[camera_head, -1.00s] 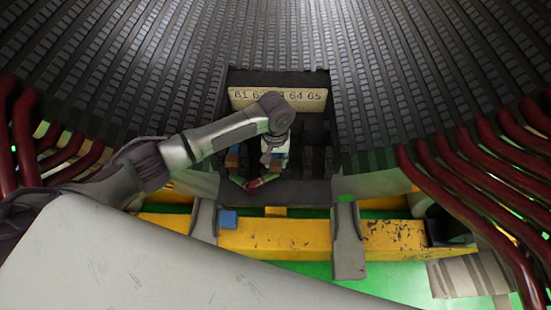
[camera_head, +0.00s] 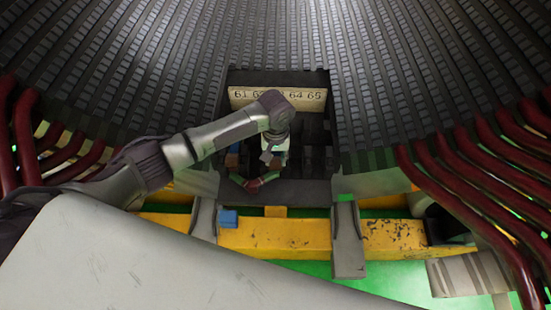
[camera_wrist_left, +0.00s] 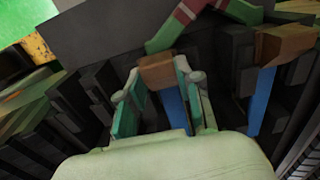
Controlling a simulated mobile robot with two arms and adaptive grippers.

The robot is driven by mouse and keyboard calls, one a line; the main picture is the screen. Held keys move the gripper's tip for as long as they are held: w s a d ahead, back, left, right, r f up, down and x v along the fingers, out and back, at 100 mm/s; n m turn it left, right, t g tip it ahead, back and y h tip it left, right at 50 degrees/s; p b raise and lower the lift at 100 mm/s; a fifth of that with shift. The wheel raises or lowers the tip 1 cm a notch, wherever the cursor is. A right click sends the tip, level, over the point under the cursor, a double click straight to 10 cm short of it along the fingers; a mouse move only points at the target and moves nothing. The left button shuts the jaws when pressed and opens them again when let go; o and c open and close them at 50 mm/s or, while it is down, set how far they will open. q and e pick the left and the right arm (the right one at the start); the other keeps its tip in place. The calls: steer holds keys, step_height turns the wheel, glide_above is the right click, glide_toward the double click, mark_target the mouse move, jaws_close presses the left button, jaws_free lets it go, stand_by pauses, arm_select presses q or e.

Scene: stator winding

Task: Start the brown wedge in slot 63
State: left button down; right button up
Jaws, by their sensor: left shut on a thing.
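My left gripper (camera_wrist_left: 158,78) is shut on the brown wedge (camera_wrist_left: 157,70), whose block-like end shows between the two green-padded fingertips in the left wrist view. A blue strip (camera_wrist_left: 175,108) runs back from it between the fingers. In the head view my left gripper (camera_head: 272,158) is inside the dark recess below the number plate (camera_head: 310,97). The wrist covers the middle number, between 62 and 64. The held wedge cannot be made out there, and how far it sits in a slot is hidden. My right gripper is not in view.
Another brown block (camera_wrist_left: 285,42) with a blue strip (camera_wrist_left: 262,95) is to the right in the wrist view. A red and green piece (camera_wrist_left: 185,18) lies just ahead of the fingertips. Dark slot teeth flank the gripper. A yellow beam (camera_head: 280,236) crosses below the recess.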

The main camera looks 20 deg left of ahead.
arm_select(q)
steer(key=shift+w+a, duration=0.15)
steer(key=shift+w, duration=0.25)
steer(key=c, duration=0.7)
jaws_free()
